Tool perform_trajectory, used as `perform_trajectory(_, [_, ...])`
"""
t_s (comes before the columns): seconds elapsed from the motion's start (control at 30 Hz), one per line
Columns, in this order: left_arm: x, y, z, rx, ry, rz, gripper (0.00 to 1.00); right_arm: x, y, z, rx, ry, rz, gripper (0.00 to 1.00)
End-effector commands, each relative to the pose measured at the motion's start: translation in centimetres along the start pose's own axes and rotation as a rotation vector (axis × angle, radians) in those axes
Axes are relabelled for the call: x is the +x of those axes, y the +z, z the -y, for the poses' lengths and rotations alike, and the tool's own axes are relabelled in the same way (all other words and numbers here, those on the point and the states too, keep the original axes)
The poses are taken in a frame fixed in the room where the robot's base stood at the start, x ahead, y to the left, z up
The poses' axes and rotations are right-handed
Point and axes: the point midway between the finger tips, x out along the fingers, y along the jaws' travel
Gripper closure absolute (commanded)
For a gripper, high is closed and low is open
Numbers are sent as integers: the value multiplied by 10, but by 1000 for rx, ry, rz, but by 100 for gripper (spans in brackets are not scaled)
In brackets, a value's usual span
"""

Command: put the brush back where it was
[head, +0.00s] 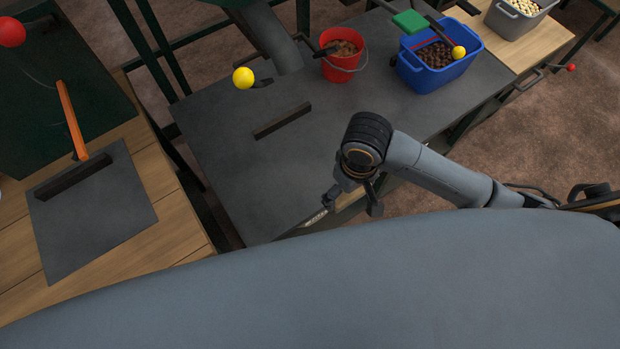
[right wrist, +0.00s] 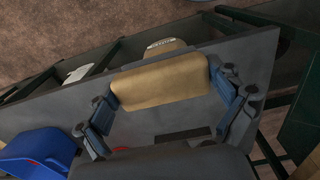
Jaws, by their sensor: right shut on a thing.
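My right gripper (head: 350,203) is over the front edge of the dark grey bench (head: 225,150) in the head view. In the right wrist view its fingers (right wrist: 164,92) stand at both ends of a tan block (right wrist: 160,82), which looks like the brush, and are shut on it. In the head view the gripper and wrist hide most of the brush. I cannot tell whether the brush touches the bench. My left gripper is not in view.
A dark bar (head: 282,120) lies on the bench. A red bucket (head: 340,65) and a blue bin (head: 437,75) stand at its far side; the bin also shows in the wrist view (right wrist: 38,153).

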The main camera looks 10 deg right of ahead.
Motion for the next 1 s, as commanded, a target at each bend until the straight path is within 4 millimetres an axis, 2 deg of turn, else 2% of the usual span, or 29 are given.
perform_trajectory(0.17, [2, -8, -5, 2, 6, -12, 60, 12, -30, -4, -1, 1, -1, 36])
perform_trajectory(0.37, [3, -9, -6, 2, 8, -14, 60, 34, -80, -12, -1, 0, -1, 36])
perform_trajectory(0.53, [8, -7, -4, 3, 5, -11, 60, 67, -109, -17, -2, -1, 1, 36])
perform_trajectory(0.7, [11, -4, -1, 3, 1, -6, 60, 87, -126, -20, -4, -1, -1, 36])
perform_trajectory(0.87, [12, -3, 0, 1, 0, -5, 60, 96, -133, -21, -3, -1, -1, 36])
perform_trajectory(1.0, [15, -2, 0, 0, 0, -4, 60, 116, -134, -22, -3, -1, 3, 36])
